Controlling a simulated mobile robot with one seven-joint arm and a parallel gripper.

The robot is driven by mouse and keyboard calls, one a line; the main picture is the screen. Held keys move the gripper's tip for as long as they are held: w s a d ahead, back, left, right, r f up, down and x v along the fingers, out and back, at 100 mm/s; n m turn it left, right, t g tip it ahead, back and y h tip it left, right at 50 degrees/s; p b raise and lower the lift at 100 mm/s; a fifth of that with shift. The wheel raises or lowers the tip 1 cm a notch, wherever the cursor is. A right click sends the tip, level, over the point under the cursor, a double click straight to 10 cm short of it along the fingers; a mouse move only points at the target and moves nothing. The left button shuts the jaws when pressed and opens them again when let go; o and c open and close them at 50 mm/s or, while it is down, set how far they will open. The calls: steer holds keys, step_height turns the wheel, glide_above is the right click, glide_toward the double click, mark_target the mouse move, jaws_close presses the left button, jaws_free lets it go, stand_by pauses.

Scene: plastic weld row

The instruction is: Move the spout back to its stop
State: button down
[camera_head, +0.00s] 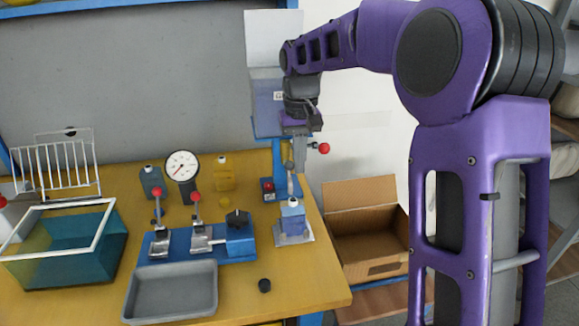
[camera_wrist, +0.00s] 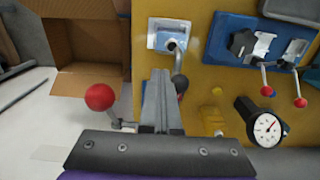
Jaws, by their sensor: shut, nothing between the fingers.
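A small blue block on a pale plate (camera_head: 293,226) stands near the table's right edge; it also shows in the wrist view (camera_wrist: 168,38). A thin grey stem (camera_head: 290,183), which looks like the spout, rises from it to a dark grey ball; in the wrist view the ball (camera_wrist: 180,83) lies just right of the fingers. My gripper (camera_head: 300,143) is shut and empty, above and slightly right of the ball. Its fingers (camera_wrist: 160,74) point toward the block in the wrist view. I cannot tell whether they touch the ball or stem. No stop can be made out.
A red-knobbed lever (camera_head: 323,148) is close beside my fingers, by a blue upright post (camera_head: 278,158). Left are a blue clamp fixture (camera_head: 180,250), a dial gauge (camera_head: 181,168), a grey tray (camera_head: 172,292) and a teal bin (camera_head: 70,245). An open cardboard box (camera_head: 365,230) stands right of the table.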

steer(key=shift+a, duration=0.1)
steer(key=shift+a, duration=0.15)
steer(key=shift+s+p, duration=0.1)
steer(key=shift+p, duration=0.2)
steer(key=shift+s+a, duration=0.1)
steer(key=shift+a, duration=0.15)
steer(key=shift+p, duration=0.3)
steer(key=shift+a, duration=0.3)
